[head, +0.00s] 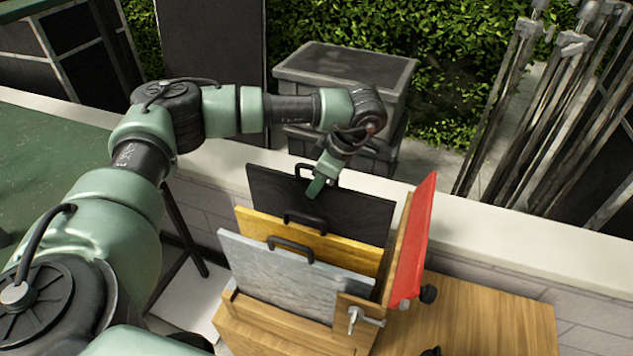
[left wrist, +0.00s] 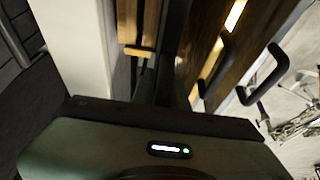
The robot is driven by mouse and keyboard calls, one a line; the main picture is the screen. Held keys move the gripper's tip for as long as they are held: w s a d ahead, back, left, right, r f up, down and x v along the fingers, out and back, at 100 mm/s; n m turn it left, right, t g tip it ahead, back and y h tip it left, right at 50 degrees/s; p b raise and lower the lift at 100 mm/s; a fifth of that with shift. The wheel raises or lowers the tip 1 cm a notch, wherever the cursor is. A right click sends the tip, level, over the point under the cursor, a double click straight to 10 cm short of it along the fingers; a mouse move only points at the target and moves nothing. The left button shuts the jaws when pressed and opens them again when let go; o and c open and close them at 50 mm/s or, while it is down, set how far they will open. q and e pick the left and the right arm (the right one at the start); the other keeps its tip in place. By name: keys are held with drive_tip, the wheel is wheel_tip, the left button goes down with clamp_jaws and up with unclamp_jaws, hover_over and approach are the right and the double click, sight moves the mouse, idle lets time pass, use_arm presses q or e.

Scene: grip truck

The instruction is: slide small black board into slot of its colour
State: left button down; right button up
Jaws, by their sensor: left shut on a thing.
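The black board (head: 352,210) stands upright at the back of a wooden rack (head: 270,322), behind the yellow board (head: 345,256) and the grey board (head: 290,278). Its lower edge is hidden by the yellow board, so I cannot tell how deep it sits in a slot. My left gripper (head: 317,185) reaches down from above and is shut on the black board's handle. In the left wrist view the gripper's body fills the bottom, and two dark handles (left wrist: 218,68) of neighbouring boards show at right. My right gripper is not in view.
A red panel (head: 414,245) leans at the rack's right side, close to the boards. A wooden top (head: 490,315) lies clear to the right. A pale wall ledge (head: 480,222) runs behind. Dark cases (head: 340,68) and metal stands (head: 500,100) stand beyond.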

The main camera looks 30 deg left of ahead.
sight(317, 207)
use_arm(q)
drive_tip(key=shift+f+b, duration=1.3)
drive_tip(key=shift+f, duration=0.7)
drive_tip(key=shift+f+b, duration=0.95)
drive_tip(key=shift+f, duration=0.8)
drive_tip(key=c, duration=1.3)
unclamp_jaws()
drive_tip(key=shift+b, duration=0.3)
